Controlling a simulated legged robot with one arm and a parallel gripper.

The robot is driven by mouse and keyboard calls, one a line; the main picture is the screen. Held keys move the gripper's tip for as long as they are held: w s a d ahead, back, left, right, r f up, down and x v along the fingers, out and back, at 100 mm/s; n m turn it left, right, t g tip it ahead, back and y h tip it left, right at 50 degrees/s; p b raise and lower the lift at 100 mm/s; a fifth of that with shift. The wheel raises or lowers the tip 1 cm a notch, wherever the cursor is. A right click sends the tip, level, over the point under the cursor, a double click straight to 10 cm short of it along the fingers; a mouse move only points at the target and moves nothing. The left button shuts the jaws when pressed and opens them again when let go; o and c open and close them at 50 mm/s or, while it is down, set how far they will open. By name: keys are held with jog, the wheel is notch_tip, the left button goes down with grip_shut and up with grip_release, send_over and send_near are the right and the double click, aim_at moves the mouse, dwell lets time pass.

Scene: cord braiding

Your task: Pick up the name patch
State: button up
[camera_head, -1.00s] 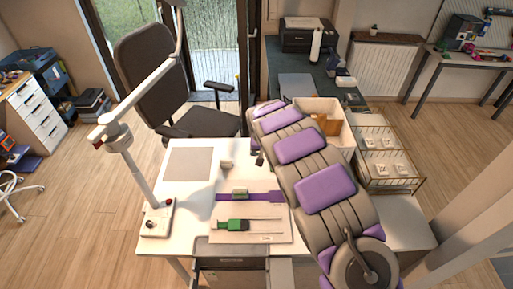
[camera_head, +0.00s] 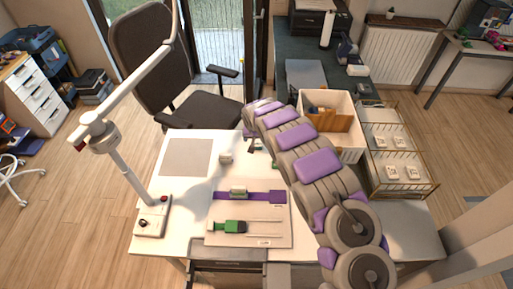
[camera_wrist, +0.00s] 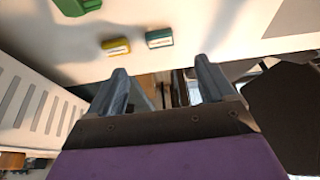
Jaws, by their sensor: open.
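In the wrist view, two small labelled pieces that look like name patches lie on the white tabletop. One is yellow (camera_wrist: 116,46) and the other is green (camera_wrist: 159,38), each with a pale label strip; the lettering is too small to read. My gripper (camera_wrist: 160,67) is open and empty, its two grey fingers apart. In the picture, the green patch shows just beyond the gap between the fingertips and the yellow one near the left finger. In the head view my arm hides most of that area, and I cannot make out the fingers there.
An open box (camera_head: 345,105) and wire rack (camera_head: 403,190) stand right of my arm.

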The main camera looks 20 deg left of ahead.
send_near(257, 146)
jog(key=shift+d+b+x, duration=0.1)
jog(key=shift+b+x, duration=0.1)
jog(key=shift+x, duration=0.4)
jog(key=shift+d+b+x, duration=0.15)
jog(key=shift+b+x, duration=0.05)
jog(key=shift+x, duration=0.4)
jog(key=shift+w+a+f, duration=0.1)
jog(key=shift+f, duration=0.3)
jog(key=shift+f, duration=0.1)
jog(key=shift+a+b+x, duration=0.25)
jog(key=shift+b+x, duration=0.2)
jog(key=shift+x, duration=2.05)
jog(key=shift+w, duration=0.1)
jog(key=shift+d, duration=0.15)
jog(key=c, duration=1.1)
